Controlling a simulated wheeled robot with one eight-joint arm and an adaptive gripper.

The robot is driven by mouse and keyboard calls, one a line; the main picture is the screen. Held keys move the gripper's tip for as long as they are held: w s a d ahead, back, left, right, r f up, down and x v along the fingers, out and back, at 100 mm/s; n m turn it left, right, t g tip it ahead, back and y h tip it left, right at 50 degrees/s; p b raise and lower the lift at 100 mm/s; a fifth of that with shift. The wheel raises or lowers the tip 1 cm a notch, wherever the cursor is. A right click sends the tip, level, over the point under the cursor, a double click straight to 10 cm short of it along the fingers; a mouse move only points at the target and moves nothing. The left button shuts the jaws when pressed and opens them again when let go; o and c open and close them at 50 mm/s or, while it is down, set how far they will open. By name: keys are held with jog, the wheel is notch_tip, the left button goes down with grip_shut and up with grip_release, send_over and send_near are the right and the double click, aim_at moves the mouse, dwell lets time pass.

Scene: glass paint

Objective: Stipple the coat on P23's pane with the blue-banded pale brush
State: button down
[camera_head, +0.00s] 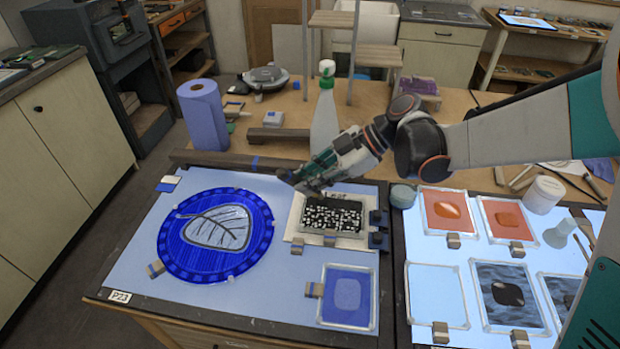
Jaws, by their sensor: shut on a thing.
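The P23 label (120,296) is on the front left corner of the pale blue light table (130,262). On that table lies a round blue pane (178,257) with a darker, patterned rim and a grey leaf shape (215,230) with dark veins in its middle. My gripper (289,179) is above the table, to the upper right of the round pane and apart from it. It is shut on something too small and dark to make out. I cannot pick out a blue band or a pale brush handle in this view.
A small square blue pane (347,318) is at the front right. A green-capped bottle (324,118) and blue roll (203,112) stand behind. More panes, including an orange one (447,225), lie right.

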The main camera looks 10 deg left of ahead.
jog(key=shift+f+b, duration=0.4)
jog(key=shift+f, duration=0.25)
jog(key=shift+f+b, duration=0.3)
dwell(0.9)
jog(key=shift+r, duration=0.1)
jog(key=shift+r+p, duration=0.8)
jog(key=shift+r, duration=0.25)
jog(key=d, duration=0.7)
jog(key=shift+w, duration=0.2)
jog(key=shift+f, duration=0.15)
